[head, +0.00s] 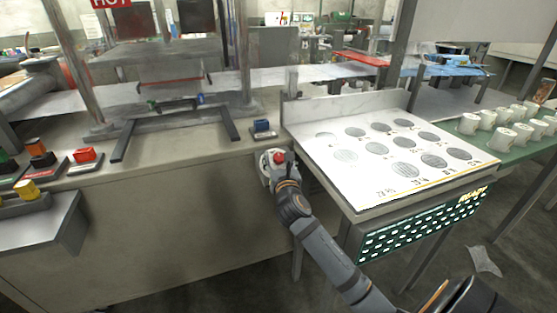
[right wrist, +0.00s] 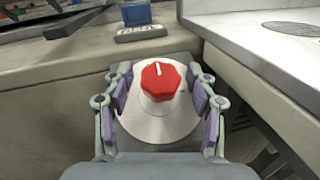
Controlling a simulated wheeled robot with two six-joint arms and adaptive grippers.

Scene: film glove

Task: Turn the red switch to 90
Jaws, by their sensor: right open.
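The red switch (right wrist: 160,82) is a faceted knob with a white pointer mark, on a round pale plate (right wrist: 158,125). In the right wrist view its mark points up and slightly left. In the head view the red switch (head: 279,157) sits at the front of the counter, left of the white panel. My right gripper (right wrist: 160,100) is open, with one finger on each side of the knob and a gap on both sides. In the head view the right gripper (head: 279,165) partly covers the plate. I see no numbers beside the knob. My left gripper is not in view.
A blue switch (head: 262,126) stands on the counter just behind the knob. The white panel (head: 330,165) with grey discs lies close on the right. White cups (head: 468,123) stand farther right. Red and yellow switches (head: 84,155) are at the left.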

